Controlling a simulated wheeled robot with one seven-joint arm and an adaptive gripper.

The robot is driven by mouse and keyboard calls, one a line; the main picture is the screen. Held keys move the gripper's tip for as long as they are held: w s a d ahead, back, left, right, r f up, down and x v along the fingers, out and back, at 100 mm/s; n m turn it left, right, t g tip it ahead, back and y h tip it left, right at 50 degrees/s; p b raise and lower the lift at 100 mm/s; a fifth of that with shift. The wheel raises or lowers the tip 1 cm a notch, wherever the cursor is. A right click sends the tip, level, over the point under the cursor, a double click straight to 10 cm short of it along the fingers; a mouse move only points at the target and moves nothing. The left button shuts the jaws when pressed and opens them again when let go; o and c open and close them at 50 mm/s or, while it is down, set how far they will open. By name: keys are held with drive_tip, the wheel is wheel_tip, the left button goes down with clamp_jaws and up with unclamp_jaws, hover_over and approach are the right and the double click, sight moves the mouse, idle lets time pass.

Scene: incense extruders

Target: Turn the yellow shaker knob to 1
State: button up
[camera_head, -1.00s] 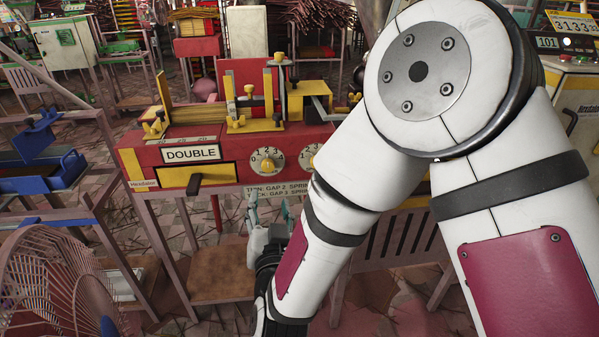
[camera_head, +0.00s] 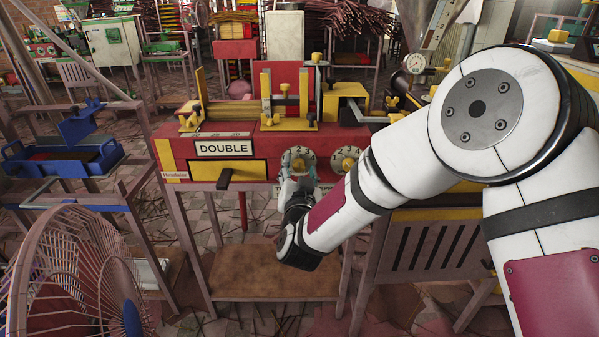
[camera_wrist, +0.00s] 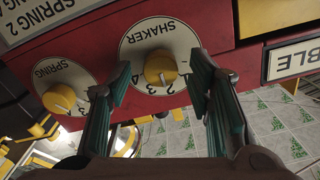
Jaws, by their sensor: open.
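The yellow shaker knob (camera_wrist: 160,70) sits on a round white dial (camera_wrist: 137,45) lettered SHAKER, upside down in the wrist view. The knob's pale mark points down in that view, near the 2. My gripper (camera_wrist: 161,66) is open, with one green-padded finger on each side of the knob. I cannot tell whether either finger touches it. In the head view, my gripper (camera_head: 298,183) is just in front of and below the shaker dial (camera_head: 298,158) and hides part of it.
The yellow spring knob (camera_wrist: 59,98) on its dial is close beside one finger; it also shows in the head view (camera_head: 347,163). A black handle (camera_head: 224,179) sticks out left of the dials. A wire fan (camera_head: 75,270) stands front left.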

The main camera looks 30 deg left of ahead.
drive_tip(key=shift+w, duration=0.15)
drive_tip(key=shift+c, duration=0.6)
clamp_jaws()
drive_tip(key=shift+a+n, duration=0.1)
drive_tip(key=shift+n, duration=0.3)
drive_tip(key=n, duration=0.2)
drive_tip(key=shift+n+b, duration=0.3)
drive_tip(key=shift+b, duration=0.1)
drive_tip(key=shift+n+b, duration=0.3)
drive_tip(key=shift+n, duration=1.5)
